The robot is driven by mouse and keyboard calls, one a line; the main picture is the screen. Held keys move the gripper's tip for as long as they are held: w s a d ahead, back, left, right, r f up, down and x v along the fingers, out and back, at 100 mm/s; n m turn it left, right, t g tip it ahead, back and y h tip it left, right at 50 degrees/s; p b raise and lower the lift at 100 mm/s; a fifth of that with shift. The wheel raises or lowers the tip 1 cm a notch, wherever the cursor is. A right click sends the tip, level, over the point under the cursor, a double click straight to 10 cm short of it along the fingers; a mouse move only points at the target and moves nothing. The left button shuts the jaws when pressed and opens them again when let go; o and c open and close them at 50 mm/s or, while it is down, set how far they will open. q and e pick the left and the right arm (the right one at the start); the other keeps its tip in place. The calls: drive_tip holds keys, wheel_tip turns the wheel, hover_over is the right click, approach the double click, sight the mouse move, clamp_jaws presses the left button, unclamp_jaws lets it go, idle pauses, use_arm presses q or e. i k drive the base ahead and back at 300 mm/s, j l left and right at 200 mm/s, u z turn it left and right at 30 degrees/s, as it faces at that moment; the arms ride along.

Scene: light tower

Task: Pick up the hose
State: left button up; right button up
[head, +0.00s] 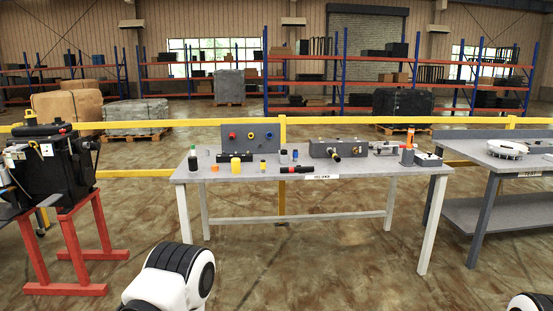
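A short black tube with a red band (296,169), which may be the hose, lies near the front edge of the grey work table (230,174). It lies roughly level, left of the table's front label. It is small in the head view, so I cannot be certain what it is. Nothing touches it from my side. Neither of my grippers is in view. Only white and black links of my arms show at the bottom edge, well short of the table.
The table also holds a grey panel with coloured ports (251,138), a grey box with fittings (338,148), a yellow cylinder (235,166) and a dark bottle (194,165). A black machine on a red stand (70,232) is left. Another table (512,166) is right. Open floor lies before the table.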

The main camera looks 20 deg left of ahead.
sight(293, 169)
drive_tip(key=i+j, duration=0.3)
drive_tip(key=i, duration=0.15)
drive_tip(key=i+j+u, duration=0.1)
drive_tip(key=i+j, duration=0.5)
drive_tip(key=i, duration=0.3)
drive_tip(key=i+l, duration=0.25)
drive_tip(key=i+u, duration=0.05)
